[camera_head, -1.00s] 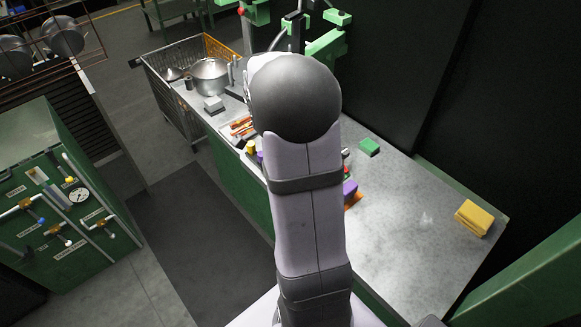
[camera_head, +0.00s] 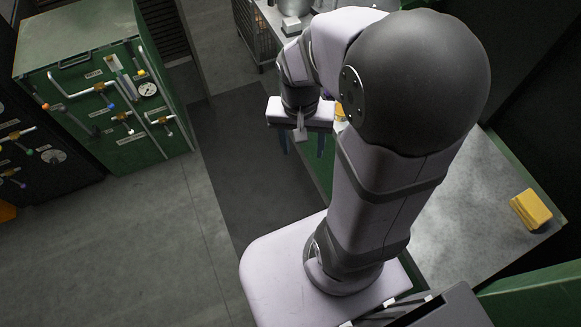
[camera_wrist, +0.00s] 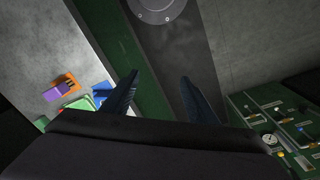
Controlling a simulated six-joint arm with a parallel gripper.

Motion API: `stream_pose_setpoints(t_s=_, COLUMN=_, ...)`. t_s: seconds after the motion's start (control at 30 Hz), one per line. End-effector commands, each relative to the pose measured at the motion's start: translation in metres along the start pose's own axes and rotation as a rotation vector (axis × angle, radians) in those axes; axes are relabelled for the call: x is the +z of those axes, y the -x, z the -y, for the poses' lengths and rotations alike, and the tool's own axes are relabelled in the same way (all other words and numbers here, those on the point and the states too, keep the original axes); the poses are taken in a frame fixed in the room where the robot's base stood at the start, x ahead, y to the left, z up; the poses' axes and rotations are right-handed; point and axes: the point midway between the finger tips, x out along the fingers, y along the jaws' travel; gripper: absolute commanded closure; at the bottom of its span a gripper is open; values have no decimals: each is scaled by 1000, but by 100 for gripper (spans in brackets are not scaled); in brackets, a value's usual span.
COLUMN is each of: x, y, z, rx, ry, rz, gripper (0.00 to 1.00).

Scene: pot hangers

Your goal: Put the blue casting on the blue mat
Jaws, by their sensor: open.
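My gripper (camera_head: 302,150) is open and empty, hanging over the floor beside the bench in the head view. Its two dark blue fingers stand apart in the wrist view (camera_wrist: 159,78), with only bench side and floor between them. A small blue thing (camera_wrist: 102,91) shows on the bench, left of the left finger in the wrist view and partly covered by it. I cannot tell whether it is the blue casting or the blue mat. In the head view my arm hides that part of the bench.
A purple block (camera_wrist: 57,92) lies by an orange mat (camera_wrist: 70,80) near a green object (camera_wrist: 77,104). A yellow block (camera_head: 531,209) sits on the bench's right end. Green cabinets (camera_head: 110,90) stand left. The dark floor strip (camera_head: 245,160) is clear.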

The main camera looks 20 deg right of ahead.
Motion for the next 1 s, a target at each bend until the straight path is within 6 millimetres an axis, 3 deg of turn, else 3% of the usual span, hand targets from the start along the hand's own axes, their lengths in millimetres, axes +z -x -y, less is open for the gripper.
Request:
stream_pose_setpoints(t_s=0.1, x=30, y=-2, z=12, rx=-30, ry=258, rz=6, gripper=47)
stream_pose_setpoints(t_s=0.3, x=59, y=-6, z=20, rx=-59, ry=509, rz=10, gripper=47)
stream_pose_setpoints(t_s=1.0, x=64, y=-7, z=21, rx=-65, ry=567, rz=10, gripper=47)
